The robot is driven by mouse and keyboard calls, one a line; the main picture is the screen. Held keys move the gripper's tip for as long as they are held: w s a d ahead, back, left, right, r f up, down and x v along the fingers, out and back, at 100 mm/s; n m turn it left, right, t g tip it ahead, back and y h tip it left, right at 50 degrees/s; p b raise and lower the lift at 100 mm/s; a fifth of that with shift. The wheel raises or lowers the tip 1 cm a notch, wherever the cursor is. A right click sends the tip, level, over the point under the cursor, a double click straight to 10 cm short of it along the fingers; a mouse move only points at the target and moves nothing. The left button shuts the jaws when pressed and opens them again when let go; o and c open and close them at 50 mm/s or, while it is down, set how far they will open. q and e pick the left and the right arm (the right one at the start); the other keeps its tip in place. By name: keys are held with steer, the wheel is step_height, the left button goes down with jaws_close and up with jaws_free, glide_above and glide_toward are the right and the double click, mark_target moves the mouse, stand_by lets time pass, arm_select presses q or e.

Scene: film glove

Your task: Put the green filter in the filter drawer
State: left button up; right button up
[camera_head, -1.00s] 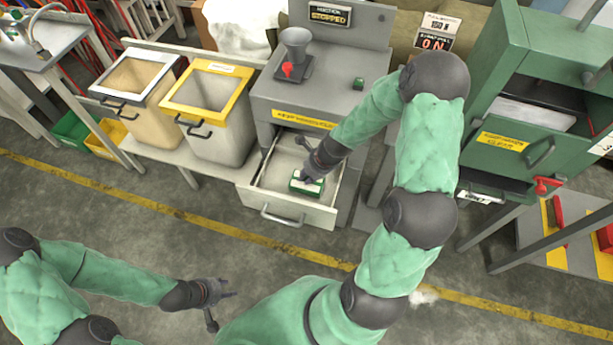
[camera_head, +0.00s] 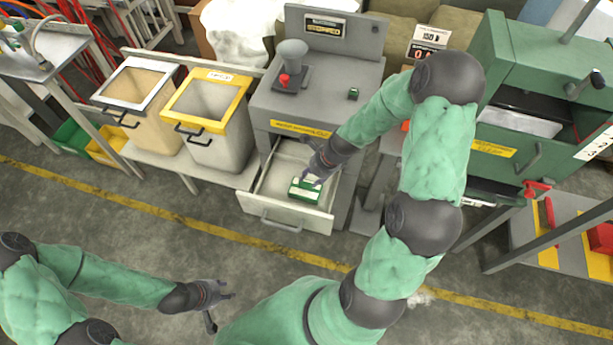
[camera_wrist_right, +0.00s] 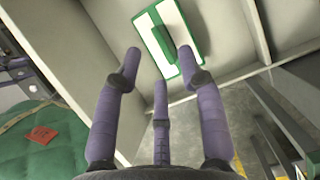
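The green filter (camera_head: 305,190), a flat block with a green rim and pale top, lies in the open filter drawer (camera_head: 287,215) of the grey machine, near its right front. My right gripper (camera_head: 313,174) is just above the filter and behind it. In the right wrist view the filter (camera_wrist_right: 169,36) lies beyond the spread fingers (camera_wrist_right: 158,65), which look apart from it and hold nothing. A pale drawer wall (camera_wrist_right: 247,29) stands beside it there. My left gripper (camera_head: 222,292) is open and empty over the floor at the lower left.
The grey machine (camera_head: 270,100) carries a funnel (camera_head: 292,55) and a small green block (camera_head: 353,93). Two bins stand left of it, one white-rimmed (camera_head: 127,87) and one yellow-rimmed (camera_head: 212,97). A green cabinet (camera_head: 520,55) stands to the right. The floor before the drawer is clear.

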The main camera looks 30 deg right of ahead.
steer(key=p+v, duration=0.2)
steer(key=v, duration=0.3)
steer(key=shift+s+d+r+p, duration=0.1)
steer(key=shift+s+r+p, duration=0.05)
steer(key=shift+r+p, duration=0.2)
stand_by(0.9)
